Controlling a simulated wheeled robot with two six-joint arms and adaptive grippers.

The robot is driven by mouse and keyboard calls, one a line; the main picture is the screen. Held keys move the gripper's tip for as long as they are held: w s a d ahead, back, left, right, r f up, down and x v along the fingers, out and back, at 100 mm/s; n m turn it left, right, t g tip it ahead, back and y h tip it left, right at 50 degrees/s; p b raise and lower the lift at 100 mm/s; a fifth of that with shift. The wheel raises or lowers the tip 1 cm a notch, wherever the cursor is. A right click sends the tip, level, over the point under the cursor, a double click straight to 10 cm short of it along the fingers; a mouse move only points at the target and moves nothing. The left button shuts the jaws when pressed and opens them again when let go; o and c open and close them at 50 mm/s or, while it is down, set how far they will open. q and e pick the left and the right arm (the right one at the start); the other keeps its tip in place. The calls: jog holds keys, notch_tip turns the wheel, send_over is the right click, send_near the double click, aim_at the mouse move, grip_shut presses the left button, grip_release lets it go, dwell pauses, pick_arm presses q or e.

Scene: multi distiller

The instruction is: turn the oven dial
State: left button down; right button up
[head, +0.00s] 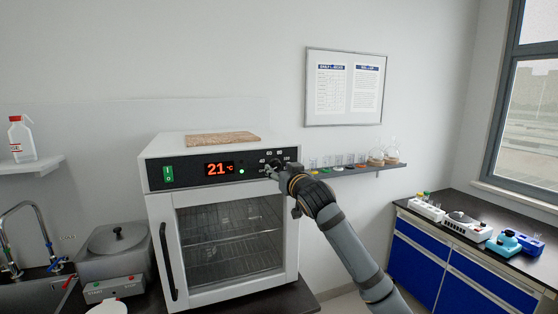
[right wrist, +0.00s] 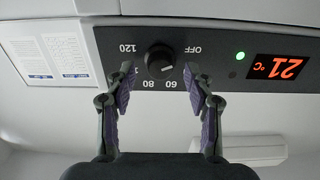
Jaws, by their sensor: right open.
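The oven (head: 225,225) is a white box with a glass door and a dark control panel. Its red display reads 21 °C, with a lit green light beside it. The black oven dial (right wrist: 160,62) shows in the right wrist view, ringed by printed numbers and OFF; that view is upside down. My right gripper (right wrist: 158,75) is open, with one finger on each side of the dial and visible gaps between them and it. In the head view my right gripper (head: 274,172) is at the panel's right end and hides much of the dial. My left gripper is out of view.
A wooden board (head: 222,139) lies on top of the oven. A wall shelf (head: 350,171) with glassware is behind my right arm. A steel bath (head: 113,252) and a sink stand at left. A bench (head: 500,235) with instruments is at right.

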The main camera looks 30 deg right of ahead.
jog(key=shift+w+d, duration=0.1)
jog(key=shift+w, duration=0.4)
jog(key=shift+c, duration=0.3)
grip_shut()
jog(key=shift+f, duration=0.1)
